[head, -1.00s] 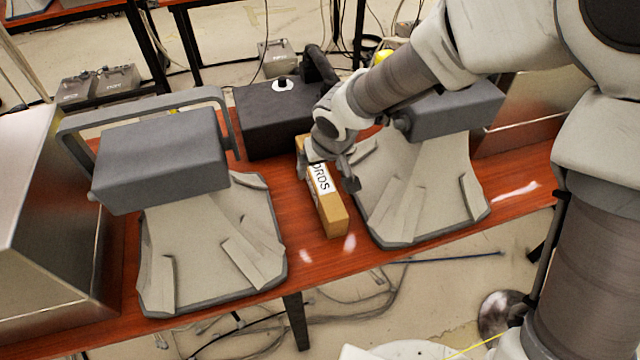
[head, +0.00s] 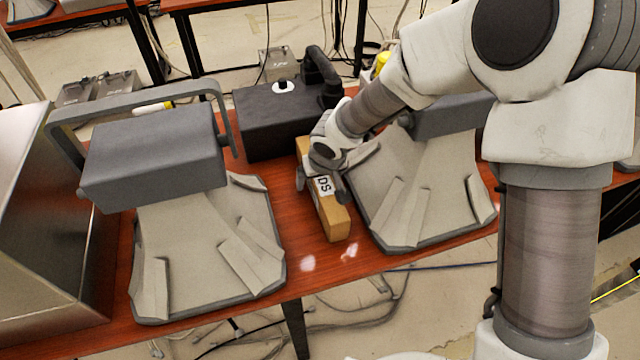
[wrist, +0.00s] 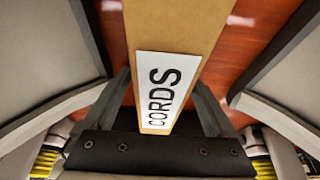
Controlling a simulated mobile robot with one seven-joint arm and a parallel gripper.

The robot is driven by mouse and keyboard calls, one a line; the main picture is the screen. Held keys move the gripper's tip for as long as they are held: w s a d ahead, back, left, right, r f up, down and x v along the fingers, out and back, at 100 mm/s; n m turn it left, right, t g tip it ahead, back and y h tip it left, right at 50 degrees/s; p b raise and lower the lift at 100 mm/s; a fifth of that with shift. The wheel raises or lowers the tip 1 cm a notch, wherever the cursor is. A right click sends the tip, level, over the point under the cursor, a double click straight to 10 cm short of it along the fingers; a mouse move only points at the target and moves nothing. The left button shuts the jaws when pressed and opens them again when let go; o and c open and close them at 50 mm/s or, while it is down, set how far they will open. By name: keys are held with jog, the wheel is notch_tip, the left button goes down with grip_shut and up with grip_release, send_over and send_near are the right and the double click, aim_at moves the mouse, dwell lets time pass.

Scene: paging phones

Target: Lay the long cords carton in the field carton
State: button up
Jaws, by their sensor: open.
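The long cords carton (head: 333,222) is a narrow tan box with a white label, lying lengthwise on the red-brown table between two grey devices. In the wrist view the carton (wrist: 190,25) runs up from between my fingers, its label reading CORDS. My gripper (head: 322,183) is low over the carton, with one finger on each side of it. In the wrist view my gripper (wrist: 163,95) is open, its fingers straddling the labelled end. I cannot tell whether either finger touches it. My gripper hides part of the carton in the head view. No box is marked as the field carton.
Grey devices on pale bases stand left (head: 155,160) and right (head: 425,185) of the carton. A black case (head: 270,125) stands behind it. A metal box (head: 40,230) is at far left. The table (head: 300,225) has bare strips beside the carton and at its front edge.

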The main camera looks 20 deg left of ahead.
grip_shut()
dwell(0.3)
jog(key=shift+r, duration=0.1)
